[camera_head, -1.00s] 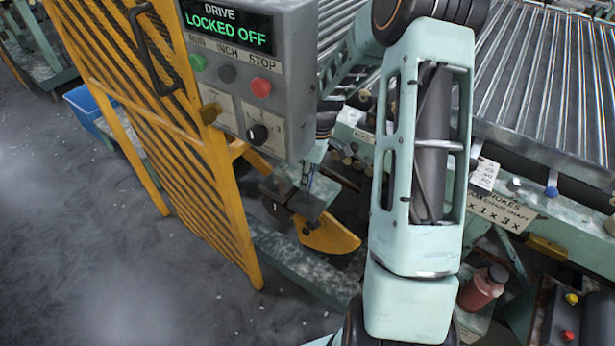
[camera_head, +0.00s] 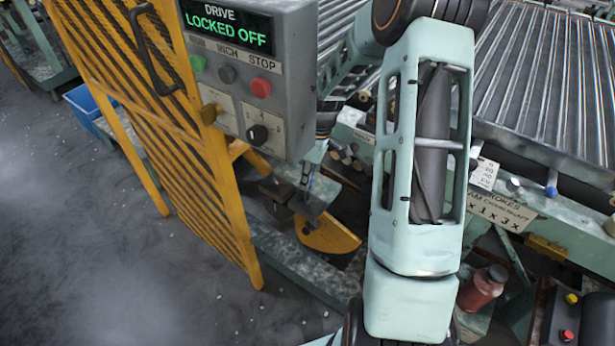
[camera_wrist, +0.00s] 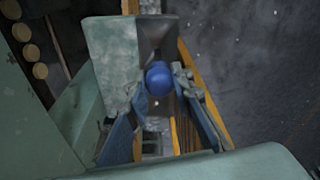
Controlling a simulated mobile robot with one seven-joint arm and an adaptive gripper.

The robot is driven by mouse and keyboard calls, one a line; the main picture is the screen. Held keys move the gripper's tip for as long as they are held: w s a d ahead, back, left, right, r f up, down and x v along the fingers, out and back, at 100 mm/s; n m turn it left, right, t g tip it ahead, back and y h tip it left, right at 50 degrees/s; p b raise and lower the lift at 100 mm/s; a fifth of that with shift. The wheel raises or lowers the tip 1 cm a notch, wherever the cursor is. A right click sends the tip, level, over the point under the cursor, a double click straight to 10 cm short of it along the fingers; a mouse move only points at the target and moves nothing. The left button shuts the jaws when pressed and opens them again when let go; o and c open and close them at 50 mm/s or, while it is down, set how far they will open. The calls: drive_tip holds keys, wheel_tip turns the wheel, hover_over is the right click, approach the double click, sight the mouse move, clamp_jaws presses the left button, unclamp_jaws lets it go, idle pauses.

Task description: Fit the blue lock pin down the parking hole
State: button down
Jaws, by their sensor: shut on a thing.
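The blue round head of the lock pin (camera_wrist: 158,78) shows in the wrist view, between the fingers of my gripper (camera_wrist: 163,100). The fingers are shut on the pin, one on its left and one on its right. The pin's shank is hidden below its head. A worn grey-green metal block (camera_wrist: 108,55) lies just left of and beyond the pin. I cannot make out the parking hole, nor whether the pin's tip is in anything.
The grey control box (camera_head: 285,90) reads "LOCKED OFF". A yellow mesh guard (camera_head: 190,170) stands at its left. A yellow curved part (camera_head: 328,237) sits low beneath the box. A roller bed (camera_head: 550,90) and a red bottle (camera_head: 482,288) are on the right. Floor is open at left.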

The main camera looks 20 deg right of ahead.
sight(306, 198)
drive_tip(key=shift+f+b, duration=2.45)
drive_tip(key=shift+f, duration=1.1)
drive_tip(key=c, duration=1.6)
unclamp_jaws()
drive_tip(key=r, duration=0.4)
drive_tip(key=d+r, duration=0.1)
drive_tip(key=r, duration=0.3)
drive_tip(key=s+r, duration=0.1)
drive_tip(key=r, duration=0.3)
drive_tip(key=shift+d, duration=0.2)
drive_tip(key=shift+s+f, duration=0.1)
